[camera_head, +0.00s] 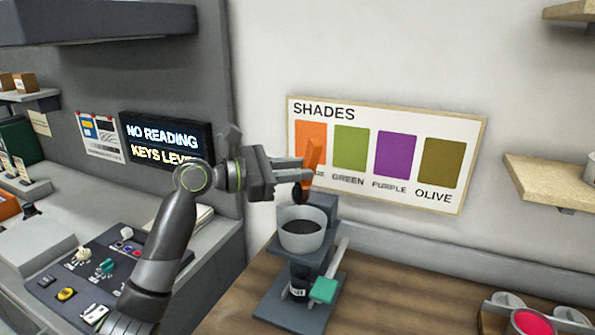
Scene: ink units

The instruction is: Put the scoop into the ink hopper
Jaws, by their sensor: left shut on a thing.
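The ink hopper (302,240) is a pale round cup with dark material inside, on a dark grey stand (290,312) on the wooden counter. My left gripper (306,169) is shut on the scoop, just above the hopper. The scoop's orange handle (315,151) rises above the fingers in front of the shades board. Its small dark end (297,193) hangs below the fingers, over the hopper's rear rim and seemingly apart from it. The fingers hide the scoop's middle. My right gripper is out of view.
A teal block (324,290) with a pale bar sits at the stand's right side. Pots, one with pink contents (531,322), stand at the lower right. A control panel (70,281) is at left, a wooden shelf (553,182) at right. The counter between stand and pots is clear.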

